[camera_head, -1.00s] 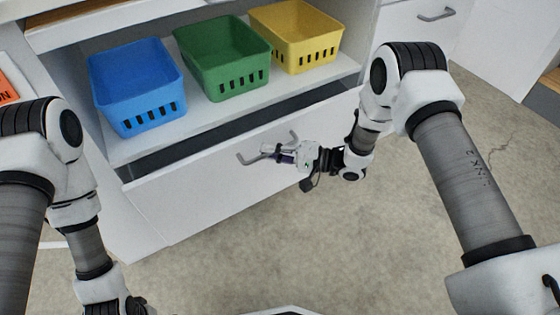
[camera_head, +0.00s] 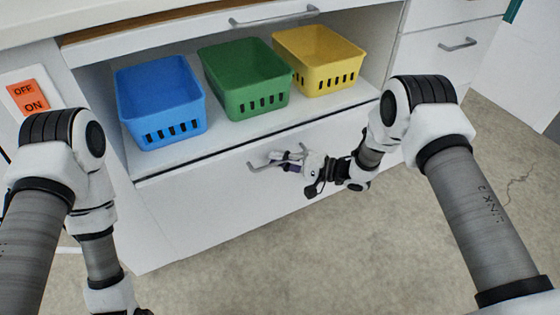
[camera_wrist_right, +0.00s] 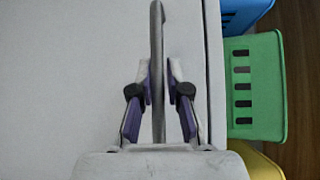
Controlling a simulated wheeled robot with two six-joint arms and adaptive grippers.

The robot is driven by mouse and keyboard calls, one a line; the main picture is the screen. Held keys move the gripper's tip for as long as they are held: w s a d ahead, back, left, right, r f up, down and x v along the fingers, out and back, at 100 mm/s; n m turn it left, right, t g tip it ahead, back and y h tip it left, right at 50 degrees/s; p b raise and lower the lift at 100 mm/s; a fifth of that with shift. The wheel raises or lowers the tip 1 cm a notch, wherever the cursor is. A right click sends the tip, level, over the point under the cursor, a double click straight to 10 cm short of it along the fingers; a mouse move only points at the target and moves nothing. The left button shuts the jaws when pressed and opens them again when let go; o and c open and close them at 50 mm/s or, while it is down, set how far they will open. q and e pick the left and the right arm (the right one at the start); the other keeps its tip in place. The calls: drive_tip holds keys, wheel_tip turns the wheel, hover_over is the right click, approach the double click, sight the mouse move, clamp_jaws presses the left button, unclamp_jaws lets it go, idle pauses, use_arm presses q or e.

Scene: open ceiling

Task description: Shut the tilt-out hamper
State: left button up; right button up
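The tilt-out hamper is the white front panel (camera_head: 215,205) below the shelf in the head view, with a grey bar handle (camera_head: 262,166). A narrow dark gap shows along its top edge, so it stands nearly flush with the cabinet. My right gripper (camera_head: 290,160) is at the handle. In the right wrist view its purple-padded fingers (camera_wrist_right: 159,85) lie on both sides of the handle bar (camera_wrist_right: 157,40), close against it, and look shut on it. My left arm is at the left of the head view; its gripper is out of the picture.
A blue basket (camera_head: 160,100), a green basket (camera_head: 245,78) and a yellow basket (camera_head: 318,60) stand on the shelf (camera_head: 215,142) above the hamper. An orange off/on sign (camera_head: 30,97) is at the left. A drawer (camera_head: 450,48) is at the right. The floor (camera_head: 330,260) in front is clear.

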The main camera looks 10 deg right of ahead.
drive_tip(key=shift+o, duration=1.2)
drive_tip(key=shift+w+a, duration=0.1)
drive_tip(key=f+v, duration=0.1)
drive_tip(key=v, duration=1.1)
drive_tip(key=shift+r, duration=0.5)
